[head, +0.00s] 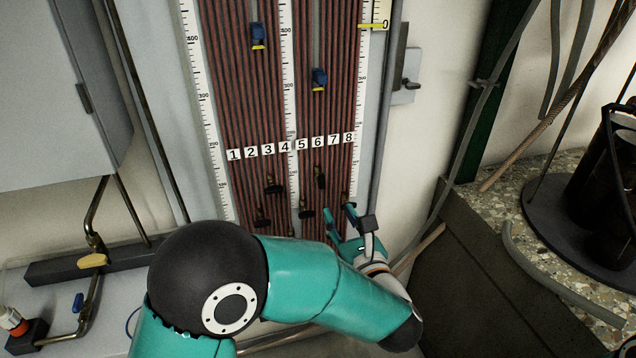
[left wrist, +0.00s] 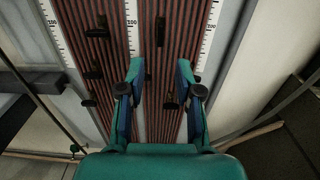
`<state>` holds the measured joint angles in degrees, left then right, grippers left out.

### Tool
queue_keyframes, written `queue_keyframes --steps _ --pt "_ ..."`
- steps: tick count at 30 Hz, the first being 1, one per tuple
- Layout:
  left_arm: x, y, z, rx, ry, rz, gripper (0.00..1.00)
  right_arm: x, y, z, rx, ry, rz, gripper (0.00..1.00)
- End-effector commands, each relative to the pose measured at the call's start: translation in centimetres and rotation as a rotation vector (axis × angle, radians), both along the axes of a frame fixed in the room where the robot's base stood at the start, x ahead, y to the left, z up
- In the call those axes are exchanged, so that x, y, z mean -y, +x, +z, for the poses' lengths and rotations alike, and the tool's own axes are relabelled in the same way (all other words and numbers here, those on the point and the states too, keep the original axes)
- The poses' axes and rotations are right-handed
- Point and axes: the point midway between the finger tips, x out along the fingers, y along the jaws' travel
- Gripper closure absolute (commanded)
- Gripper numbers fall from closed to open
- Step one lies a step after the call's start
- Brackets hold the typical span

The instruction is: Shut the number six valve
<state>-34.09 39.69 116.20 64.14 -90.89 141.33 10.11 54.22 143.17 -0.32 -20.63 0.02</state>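The number six label (head: 318,142) is in the row of white numbers on the panel. The valve below it has a brass body and a black handle (head: 320,181) that points up and down along the tubes. A similar upright black handle shows in the left wrist view (left wrist: 160,31), ahead of the fingers and a little left of midway between them. My left gripper (head: 339,217) is open and empty, below and right of this valve and apart from it. Its two fingers also show spread in the left wrist view (left wrist: 162,82). My right gripper is not in view.
Other black valve handles lie crosswise, one below 3 (head: 274,187), one lower left (head: 262,219) and one below 5 (head: 306,213). A black handle (left wrist: 170,104) lies between my fingers in the wrist view. A dark-sided bench (head: 500,270) stands right; a grey cabinet (head: 60,90) hangs left.

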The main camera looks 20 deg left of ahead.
Motion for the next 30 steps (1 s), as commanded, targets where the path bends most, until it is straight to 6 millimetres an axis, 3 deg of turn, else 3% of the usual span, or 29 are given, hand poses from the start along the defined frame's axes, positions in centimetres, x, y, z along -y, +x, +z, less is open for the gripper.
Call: queue_keyframes --steps 9,15,21,30 --pt "-4.0 5.8 0.0 -0.001 0.0 0.004 0.66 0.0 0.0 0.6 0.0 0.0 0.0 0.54" --pt "-5.7 8.3 0.0 -0.001 0.001 0.002 0.66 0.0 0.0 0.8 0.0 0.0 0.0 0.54" --pt "-6.4 9.4 -0.1 -0.003 0.002 0.0 0.66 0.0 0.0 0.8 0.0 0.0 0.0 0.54" --pt "-6.5 9.5 -0.1 -0.002 0.002 0.0 0.67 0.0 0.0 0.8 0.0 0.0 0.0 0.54"
